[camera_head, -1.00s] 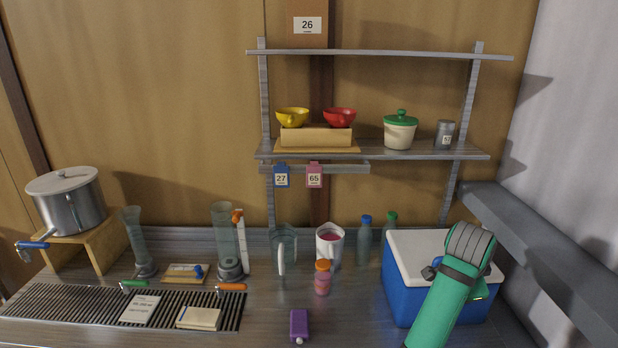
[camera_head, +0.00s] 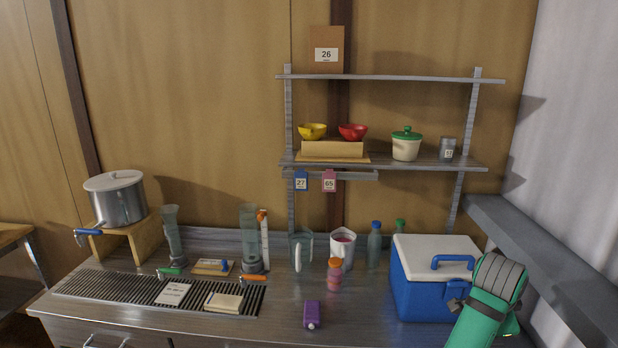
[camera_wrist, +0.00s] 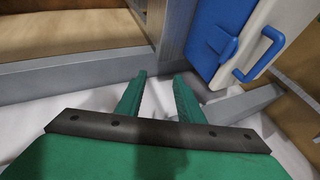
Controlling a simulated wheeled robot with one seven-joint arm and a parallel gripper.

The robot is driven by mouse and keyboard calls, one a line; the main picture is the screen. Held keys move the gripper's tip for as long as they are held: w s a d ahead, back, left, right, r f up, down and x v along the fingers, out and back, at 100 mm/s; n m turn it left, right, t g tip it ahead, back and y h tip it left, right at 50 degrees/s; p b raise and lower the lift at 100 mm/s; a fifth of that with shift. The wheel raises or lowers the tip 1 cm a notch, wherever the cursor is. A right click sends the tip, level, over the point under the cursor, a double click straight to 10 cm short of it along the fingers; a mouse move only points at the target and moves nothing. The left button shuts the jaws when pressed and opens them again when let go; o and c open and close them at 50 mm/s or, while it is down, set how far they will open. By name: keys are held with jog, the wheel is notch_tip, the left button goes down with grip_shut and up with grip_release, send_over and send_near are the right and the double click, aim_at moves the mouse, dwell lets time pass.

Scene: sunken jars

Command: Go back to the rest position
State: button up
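My gripper (camera_wrist: 160,77) shows in the wrist view with two green fingers apart and nothing between them. It is open and empty, with a blue and white cooler (camera_wrist: 235,35) beyond it at the upper right and not touching it. In the head view, my green and grey arm stands at the lower right, in front of the right end of the cooler (camera_head: 425,290). My fingertips cannot be made out in the head view.
The counter (camera_head: 265,325) holds a purple box (camera_head: 312,314), a pink bottle with an orange cap (camera_head: 334,276), jars and tall glass cylinders. A lidded pot (camera_head: 118,203) stands on a wooden stand at the left. Shelves hang above. A grey ledge (camera_head: 545,245) runs along the right wall.

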jog(key=s+a+f+n+t+h, duration=0.1)
jog(key=a+f+n, duration=0.3)
jog(key=f, duration=0.6)
jog(key=a+f+n+t+h, duration=0.1)
jog(key=a+f+n, duration=0.1)
jog(key=a+f, duration=0.65)
jog(key=s+a+f+n+t+y, duration=0.1)
jog(key=s+a+f+n+t, duration=0.4)
jog(key=s+a+f, duration=0.55)
jog(key=s+a+f+n+t+y, duration=0.25)
jog(key=s+a+n, duration=0.35)
jog(key=s+a, duration=0.8)
jog(key=s+a+r+n+t+y, duration=0.2)
jog(key=s+a+r+n+y, duration=0.2)
jog(key=s+a+r, duration=0.7)
jog(key=s+r, duration=0.1)
jog(key=s, duration=0.1)
jog(key=shift+s+a+r, duration=0.3)
jog(key=shift+a, duration=0.1)
